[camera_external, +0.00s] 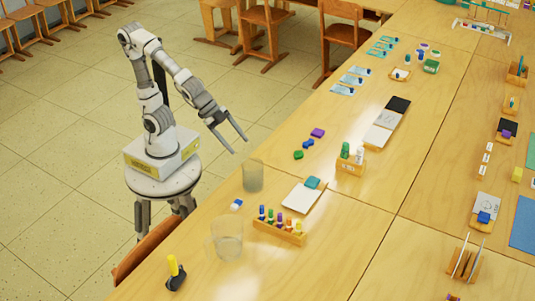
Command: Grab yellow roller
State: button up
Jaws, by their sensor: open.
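The yellow roller (173,266) appears to be the item with a yellow upright handle and a dark base, at the near left edge of the table (340,225). Its exact shape is too small to tell. My gripper (239,146) is open and empty, with its two fingers apart and pointing down to the right. It is in the air by the table's left edge, well beyond the roller and up to its right. Nothing hides the roller.
Two clear glasses (228,240) (252,176) stand along the left edge between roller and gripper. A wooden rack of colored bottles (279,233), a small blue-white block (237,204) and a notepad (302,197) are nearby. A chair back (146,245) rises at the edge.

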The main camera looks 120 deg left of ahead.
aim_at(172, 264)
jog(key=w+d+f+m+h+p, duration=0.1)
jog(key=w+d+m+h+p, duration=0.25)
jog(key=d, duration=0.45)
jog(key=w+d+f+m+h+p, duration=0.2)
jog(key=w+d+h, duration=0.15)
jog(key=d, duration=0.35)
jog(key=s+d+r+m+g+h+p, duration=0.1)
jog(key=s+d+m+g+h+p, duration=0.2)
jog(key=d, duration=0.5)
jog(key=s+d+r+m+h+p, duration=0.1)
jog(key=s+d+h+p, duration=0.15)
jog(key=d+h, duration=0.4)
notch_tip(172, 264, down, 6)
jog(key=d+y, duration=0.2)
jog(key=shift+n, duration=0.25)
jog(key=b+x, duration=0.1)
jog(key=x, duration=0.4)
jog(key=b+x, duration=0.1)
jog(key=x, duration=0.5)
jog(key=b+x, duration=0.1)
jog(key=x, duration=0.4)
jog(key=shift+w+f, duration=0.4)
jog(key=shift+w, duration=0.1)
